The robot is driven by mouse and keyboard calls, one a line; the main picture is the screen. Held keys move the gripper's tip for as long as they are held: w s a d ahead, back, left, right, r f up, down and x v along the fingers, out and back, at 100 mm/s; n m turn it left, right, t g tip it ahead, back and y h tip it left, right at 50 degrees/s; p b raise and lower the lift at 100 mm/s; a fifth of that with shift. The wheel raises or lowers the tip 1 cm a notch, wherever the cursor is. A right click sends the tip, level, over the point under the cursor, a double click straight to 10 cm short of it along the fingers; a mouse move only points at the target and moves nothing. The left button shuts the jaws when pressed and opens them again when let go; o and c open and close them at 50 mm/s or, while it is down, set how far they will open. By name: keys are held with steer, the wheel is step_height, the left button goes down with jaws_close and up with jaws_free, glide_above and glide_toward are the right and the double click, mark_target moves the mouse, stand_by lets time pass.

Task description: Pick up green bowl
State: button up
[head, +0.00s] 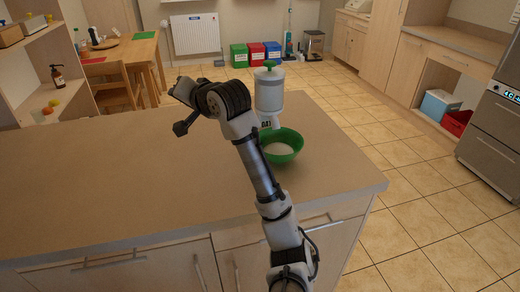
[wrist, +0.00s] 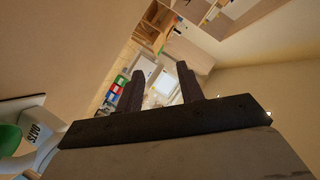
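The green bowl (head: 291,138) sits upright on the wooden countertop near its right end, with something pale inside. It stands in front of a white dispenser (head: 270,92) with a green knob. My gripper (head: 182,106) is raised above the counter, to the left of the bowl and clear of it. In the wrist view, my gripper (wrist: 162,84) shows two dark fingers apart with nothing between them. A green shape (wrist: 9,138) shows at that view's left edge beside white lettered parts; I cannot tell whether it is the bowl.
The countertop (head: 110,190) is bare to the left of my arm. Tiled floor (head: 420,190) lies open to the right. An open shelf (head: 40,100) with a bottle and fruit stands at the left. Coloured bins (head: 256,54) stand at the back wall.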

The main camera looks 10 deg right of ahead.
steer(key=s+d+f+m+g+h, duration=0.2)
steer(key=d, duration=0.7)
steer(key=s+d+f+m+g+h, duration=0.1)
steer(key=d+f+m, duration=0.15)
steer(key=d, duration=0.55)
steer(key=m+g+h, duration=0.1)
steer(key=m+g, duration=0.3)
steer(key=m, duration=0.1)
glide_toward(296, 153)
steer(key=x, duration=0.7)
steer(key=shift+w+d, duration=0.1)
steer(key=shift+w, duration=0.1)
steer(key=shift+p+x, duration=0.7)
steer(key=shift+x, duration=2)
steer(key=shift+s, duration=0.15)
jaws_close()
